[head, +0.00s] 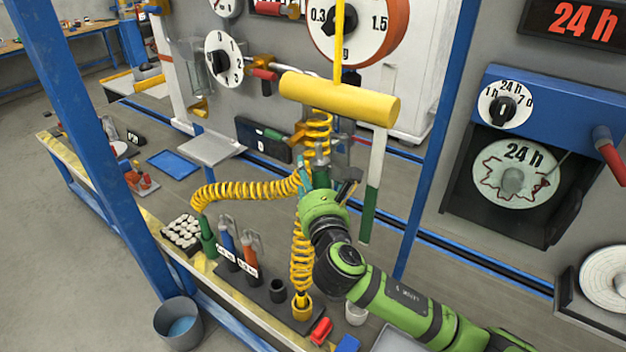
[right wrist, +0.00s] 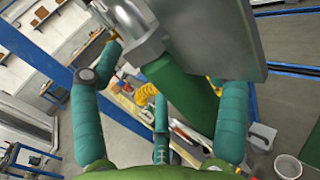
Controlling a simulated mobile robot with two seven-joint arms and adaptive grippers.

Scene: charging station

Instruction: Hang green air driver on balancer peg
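The green air driver (head: 321,178) has a grey metal head and is held upright below the yellow balancer bar (head: 340,98). My right gripper (head: 322,182) is around it. In the right wrist view the teal fingers stand on both sides of the green handle (right wrist: 185,92), their tips at the driver's body. The peg itself cannot be made out clearly; the arm and hoses cover part of that spot. My left gripper is not in view.
A rack holds blue (head: 228,243) and orange (head: 249,248) drivers. Yellow coils run left and down (head: 301,255) near the driver. A white-and-green rod (head: 373,180) hangs close on its right. A blue post (head: 425,160) stands further right.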

